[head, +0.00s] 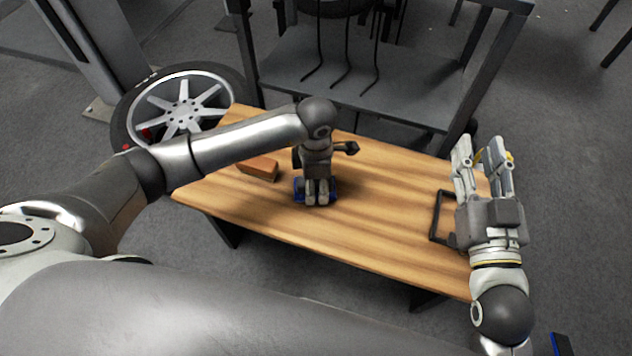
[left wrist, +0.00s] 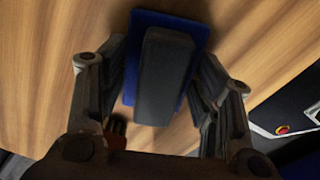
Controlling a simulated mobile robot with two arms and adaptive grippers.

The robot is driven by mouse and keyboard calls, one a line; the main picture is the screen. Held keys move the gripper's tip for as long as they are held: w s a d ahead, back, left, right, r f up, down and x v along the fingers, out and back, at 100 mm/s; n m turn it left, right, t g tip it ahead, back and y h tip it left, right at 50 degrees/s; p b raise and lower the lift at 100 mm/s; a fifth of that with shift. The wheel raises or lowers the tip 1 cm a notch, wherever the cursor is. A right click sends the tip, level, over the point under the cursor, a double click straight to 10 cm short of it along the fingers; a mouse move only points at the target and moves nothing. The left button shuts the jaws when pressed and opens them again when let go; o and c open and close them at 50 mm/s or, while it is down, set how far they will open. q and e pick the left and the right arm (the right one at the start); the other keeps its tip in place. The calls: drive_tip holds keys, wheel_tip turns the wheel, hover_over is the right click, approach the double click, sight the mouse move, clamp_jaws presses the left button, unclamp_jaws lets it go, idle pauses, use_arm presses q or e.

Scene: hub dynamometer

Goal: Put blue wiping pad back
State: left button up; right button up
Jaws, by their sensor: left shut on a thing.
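The blue wiping pad (head: 299,190) is at the middle of the wooden table, mostly hidden under my left gripper (head: 316,200). In the left wrist view the pad (left wrist: 199,34) is a blue slab with a dark grey grip bar (left wrist: 165,80) on top. My left gripper, pointing down, is shut on the pad by this bar. I cannot tell whether the pad touches the table or hangs just above it. My right gripper (head: 481,148) is open and empty over the table's right end, fingers pointing away from me.
The wooden table (head: 390,190) has bare room between the pad and a black frame (head: 437,217) at the right. An orange-brown block (head: 258,168) lies left of the pad. A spoked wheel (head: 182,112) stands behind the left end, and a grey shelf cart (head: 370,75) stands behind the table.

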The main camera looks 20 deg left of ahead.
use_arm(q)
drive_tip(key=shift+f, duration=0.1)
use_arm(e)
drive_tip(key=shift+r, duration=0.15)
use_arm(q)
drive_tip(key=o, duration=1)
use_arm(e)
drive_tip(key=shift+r+t, duration=0.25)
drive_tip(key=shift+t, duration=0.05)
